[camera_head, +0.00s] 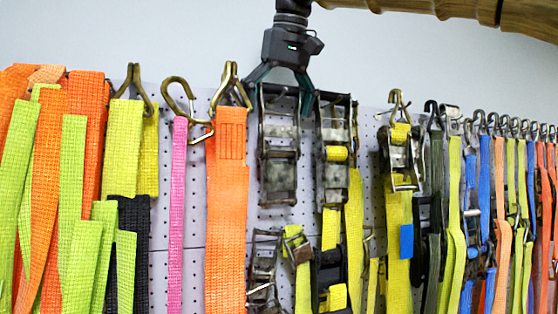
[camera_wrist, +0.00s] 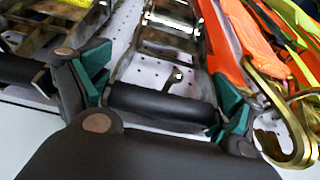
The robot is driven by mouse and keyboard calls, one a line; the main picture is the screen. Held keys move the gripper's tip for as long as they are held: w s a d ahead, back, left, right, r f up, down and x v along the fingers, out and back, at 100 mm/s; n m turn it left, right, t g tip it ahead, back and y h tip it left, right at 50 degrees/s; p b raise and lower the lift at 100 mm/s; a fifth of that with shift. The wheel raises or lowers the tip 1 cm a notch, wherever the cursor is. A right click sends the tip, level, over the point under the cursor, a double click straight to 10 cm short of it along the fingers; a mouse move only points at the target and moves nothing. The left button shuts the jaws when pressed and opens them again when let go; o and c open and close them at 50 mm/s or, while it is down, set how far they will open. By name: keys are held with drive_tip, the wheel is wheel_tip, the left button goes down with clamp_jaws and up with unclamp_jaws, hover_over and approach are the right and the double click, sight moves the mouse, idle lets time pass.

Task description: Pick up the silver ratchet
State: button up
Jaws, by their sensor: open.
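A worn silver ratchet (camera_head: 279,165) hangs on the pegboard, right of a wide orange strap. My gripper (camera_head: 281,92) is at its top from above, with one finger on each side of its upper end. In the wrist view the ratchet's metal frame (camera_wrist: 203,62) runs away from me, and its black handle bar (camera_wrist: 160,106) lies between the green-padded fingers of my gripper (camera_wrist: 162,88). The fingers are apart; I cannot tell whether either touches the ratchet. A second, similar ratchet with a yellow strap (camera_head: 334,153) hangs close by on the right.
The orange strap (camera_head: 227,190) with its brass hook (camera_head: 231,85) hangs close on the left. Another ratchet (camera_head: 264,268) hangs below. Many straps (camera_head: 455,200) crowd the right side. The wall above (camera_head: 160,35) is clear.

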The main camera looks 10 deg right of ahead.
drive_tip(key=shift+s+a, duration=0.1)
drive_tip(key=shift+w, duration=0.25)
drive_tip(key=c, duration=0.6)
drive_tip(key=shift+s, duration=0.1)
drive_tip(key=c, duration=1.3)
drive_tip(key=shift+c, duration=0.2)
